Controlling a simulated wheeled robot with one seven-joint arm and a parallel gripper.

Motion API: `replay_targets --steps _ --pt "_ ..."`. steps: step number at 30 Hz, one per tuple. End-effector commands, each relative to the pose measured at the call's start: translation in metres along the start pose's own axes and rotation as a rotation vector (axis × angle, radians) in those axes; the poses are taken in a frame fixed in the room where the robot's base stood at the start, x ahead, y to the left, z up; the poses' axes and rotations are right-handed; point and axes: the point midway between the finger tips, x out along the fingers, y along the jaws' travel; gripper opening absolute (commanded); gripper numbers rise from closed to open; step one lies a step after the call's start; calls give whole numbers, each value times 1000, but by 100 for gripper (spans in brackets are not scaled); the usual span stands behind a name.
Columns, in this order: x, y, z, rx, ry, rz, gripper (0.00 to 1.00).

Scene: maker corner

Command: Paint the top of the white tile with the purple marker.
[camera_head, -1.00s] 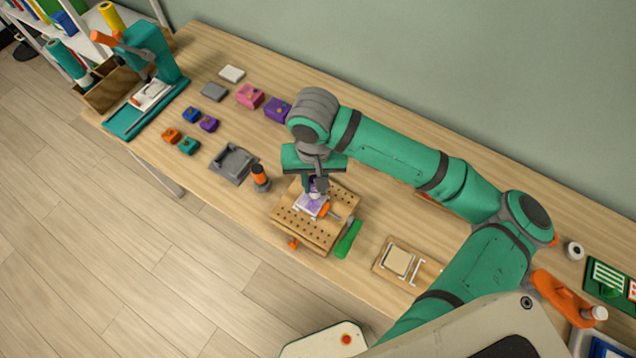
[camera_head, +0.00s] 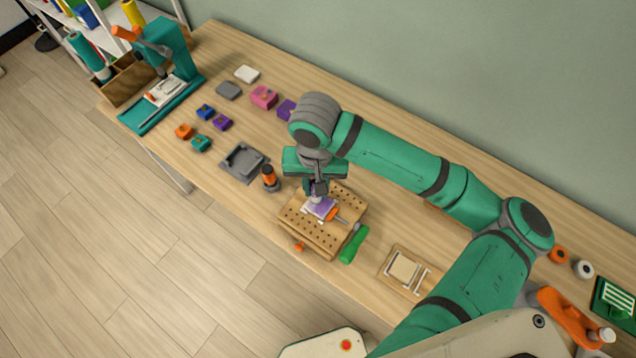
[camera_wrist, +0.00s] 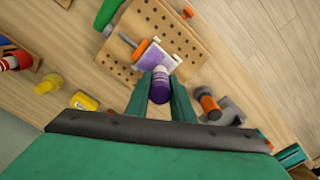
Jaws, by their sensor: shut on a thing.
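The purple marker (camera_wrist: 160,88) is gripped between the two fingers of my gripper (camera_wrist: 161,82), its round end facing the wrist camera. In the head view my gripper (camera_head: 316,188) hangs over the tile and mostly hides the marker. The white tile (camera_wrist: 159,57) lies on the holed wooden block (camera_head: 303,230), with an orange-handled clamp (camera_wrist: 140,49) at its side. Much of the tile's visible top is purple, with white showing toward the edges; it shows also in the head view (camera_head: 322,207). The marker overlaps the tile's near side; I cannot tell if the tip touches.
A green-handled tool (camera_head: 354,245) lies right of the block, and an orange-and-dark cylinder (camera_head: 269,178) stands left of it. A grey tray (camera_head: 243,163) and several small coloured blocks lie farther left. A wooden board with a frame (camera_head: 404,269) lies to the right.

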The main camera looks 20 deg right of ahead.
Motion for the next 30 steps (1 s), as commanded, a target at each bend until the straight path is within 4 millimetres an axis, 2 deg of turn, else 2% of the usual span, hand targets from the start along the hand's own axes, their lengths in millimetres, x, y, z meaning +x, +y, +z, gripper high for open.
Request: replay_targets --steps 18,30 --pt "0 -8 14 -2 -1 0 3" --pt "0 2 20 0 -1 0 3"
